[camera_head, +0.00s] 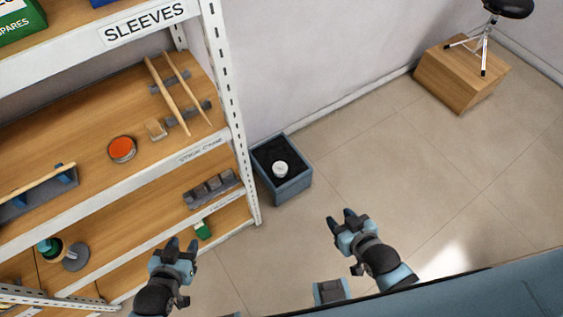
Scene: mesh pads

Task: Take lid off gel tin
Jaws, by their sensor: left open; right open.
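A round tin (122,149) with a dark rim and an orange-red top sits on the wooden shelf board at the left. It looks like the gel tin; I cannot tell whether the orange-red surface is its lid or its contents. My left gripper (180,246) is open and empty, low in the view, nearer to me than the shelves and well apart from the tin. My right gripper (346,220) is open and empty over the floor, right of the shelf unit.
Two drumsticks (176,94) rest on a grey holder near the tin, beside a small wooden block (156,129). A blue-grey bin (291,190) on the floor holds a small white round item (280,169). The white shelf post (236,130) stands between shelves and open floor.

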